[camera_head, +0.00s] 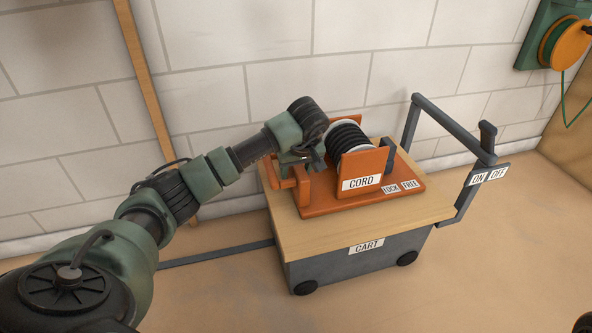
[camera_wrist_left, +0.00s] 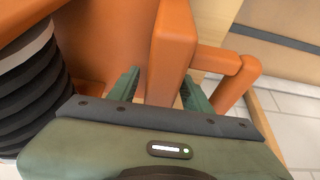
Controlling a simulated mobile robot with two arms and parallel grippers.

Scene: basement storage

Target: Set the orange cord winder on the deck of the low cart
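The orange cord winder (camera_head: 322,204), with a ribbed black drum and a CORD label, sits upright on the wooden deck (camera_head: 428,212) of the low grey cart (camera_head: 338,265). Its base appears to rest flat within the deck's edges. My left gripper (camera_head: 318,160) is at the winder's left side. In the left wrist view, the left gripper's green fingers (camera_wrist_left: 163,88) straddle an orange upright of the winder (camera_wrist_left: 172,50), with a gap showing beside the left finger. The fingertips are partly hidden.
The cart has a grey push handle (camera_head: 450,128) on its right with an ON/OFF plate (camera_head: 489,175). A block wall stands close behind. A wooden strip (camera_head: 146,80) leans there at left. A green-and-orange reel (camera_head: 566,45) hangs upper right. The floor in front is clear.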

